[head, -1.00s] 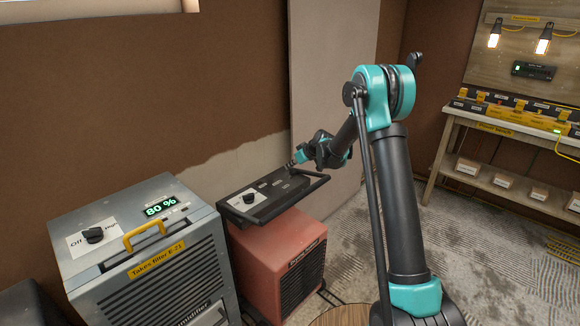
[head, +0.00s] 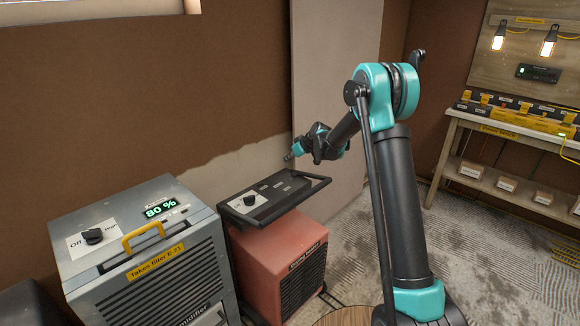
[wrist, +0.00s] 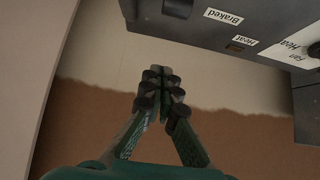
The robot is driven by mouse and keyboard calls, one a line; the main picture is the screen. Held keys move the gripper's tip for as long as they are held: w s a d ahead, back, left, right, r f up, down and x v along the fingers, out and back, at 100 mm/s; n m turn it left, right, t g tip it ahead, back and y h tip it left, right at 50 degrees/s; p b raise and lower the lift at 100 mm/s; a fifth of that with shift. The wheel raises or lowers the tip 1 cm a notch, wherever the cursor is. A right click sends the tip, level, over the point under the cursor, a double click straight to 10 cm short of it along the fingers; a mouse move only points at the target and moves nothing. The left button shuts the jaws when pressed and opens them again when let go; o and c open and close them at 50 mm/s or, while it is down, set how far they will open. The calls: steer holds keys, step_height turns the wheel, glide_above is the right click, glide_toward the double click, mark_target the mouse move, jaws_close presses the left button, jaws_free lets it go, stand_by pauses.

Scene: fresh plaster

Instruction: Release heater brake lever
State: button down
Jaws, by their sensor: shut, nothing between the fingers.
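The red heater (head: 277,248) stands on the floor with a black control panel (head: 285,192) and a black handle frame on top. In the wrist view the panel (wrist: 250,20) shows upside down, with a label reading "Braked" (wrist: 224,17). A dark lever-like piece (wrist: 178,8) sits beside that label at the top edge, partly cut off; its exact position is hard to tell. My gripper (head: 288,157) is shut and empty, above the panel's far edge near the wall. In the wrist view my gripper (wrist: 160,82) points toward the wall, apart from the panel.
A grey dehumidifier (head: 140,250) with a yellow handle and an "80 %" display stands close left of the heater. The half-plastered wall (head: 240,165) is right behind both. A workbench (head: 490,135) stands at the right. Carpeted floor (head: 480,240) is open between.

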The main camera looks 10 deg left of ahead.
steer(key=s+d, duration=0.1)
steer(key=d, duration=0.1)
steer(key=s+d, duration=0.4)
steer(key=d, duration=0.1)
steer(key=shift+s+f, duration=0.25)
steer(key=shift+f, duration=0.15)
steer(key=shift+s+d, duration=0.3)
steer(key=shift+d, duration=0.1)
steer(key=s+d+r+m+h, duration=0.2)
steer(key=s+d, duration=0.4)
steer(key=s, duration=0.3)
steer(key=s+d+r+m+h, duration=0.1)
steer(key=s+d+r+m, duration=0.15)
steer(key=s+d, duration=0.55)
steer(key=s+d+f+m+h, duration=0.1)
steer(key=s+d+m, duration=0.1)
steer(key=s, duration=0.6)
steer(key=s+d+f+m+g+h, duration=0.1)
steer(key=s+d, duration=0.3)
steer(key=s, duration=0.5)
steer(key=s+d+f+m+h, duration=0.2)
steer(key=s+d+f+m, duration=0.1)
steer(key=s, duration=0.5)
steer(key=shift+s+d+f, duration=0.25)
steer(key=shift+s, duration=0.05)
